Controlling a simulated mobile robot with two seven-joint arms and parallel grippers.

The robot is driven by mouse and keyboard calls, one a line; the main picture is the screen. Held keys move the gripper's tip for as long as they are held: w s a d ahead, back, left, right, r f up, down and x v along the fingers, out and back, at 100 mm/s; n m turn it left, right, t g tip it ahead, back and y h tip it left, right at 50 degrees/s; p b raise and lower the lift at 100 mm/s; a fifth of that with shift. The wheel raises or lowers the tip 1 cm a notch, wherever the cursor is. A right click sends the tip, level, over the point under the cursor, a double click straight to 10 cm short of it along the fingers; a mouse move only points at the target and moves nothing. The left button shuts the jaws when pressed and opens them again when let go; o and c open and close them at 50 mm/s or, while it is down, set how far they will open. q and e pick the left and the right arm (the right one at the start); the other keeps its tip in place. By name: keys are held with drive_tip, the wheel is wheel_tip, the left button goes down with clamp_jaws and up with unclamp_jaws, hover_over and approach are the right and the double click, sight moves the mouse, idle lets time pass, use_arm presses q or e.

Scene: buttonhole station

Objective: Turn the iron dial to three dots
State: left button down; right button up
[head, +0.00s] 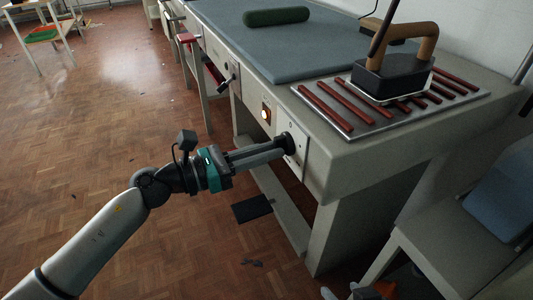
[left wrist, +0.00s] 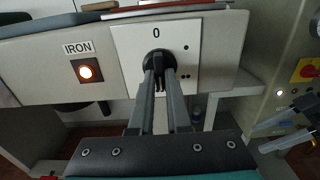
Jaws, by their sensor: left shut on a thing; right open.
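The iron dial (head: 287,142) is a round black knob on a white plate (head: 300,148) on the table's front panel. In the left wrist view the dial (left wrist: 158,62) has a 0 above it, one dot at upper right and two dots at lower right. The lower part of the plate is partly hidden by my fingers, and no three-dot mark is clear. My left gripper (head: 281,145) is shut on the dial from the front. I cannot tell where the dial points. My right gripper (left wrist: 258,138) shows at the right of the left wrist view, open and empty.
A lit lamp (left wrist: 86,72) labelled IRON sits left of the dial. The iron (head: 392,72) stands on a metal rest (head: 440,110) with red-brown bars above. A green roll (head: 276,16) lies on the blue-grey pad. A red button (left wrist: 309,71) on yellow is at right.

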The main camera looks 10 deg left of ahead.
drive_tip(key=shift+w+a, duration=0.15)
drive_tip(key=shift+a, duration=0.05)
idle(0.3)
use_arm(q)
drive_tip(key=c, duration=0.9)
unclamp_jaws()
drive_tip(key=shift+a, duration=0.1)
drive_tip(key=p+v, duration=0.1)
drive_tip(key=v, duration=1.4)
drive_tip(key=shift+s, duration=0.1)
use_arm(e)
drive_tip(key=s+d+g, duration=0.1)
drive_tip(key=s+d+g+h, duration=0.1)
drive_tip(key=s+d, duration=0.1)
drive_tip(key=shift+s+d+r+g, duration=0.15)
drive_tip(key=shift+d+r+g, duration=0.15)
drive_tip(key=shift+r, duration=0.1)
drive_tip(key=shift+a, duration=0.1)
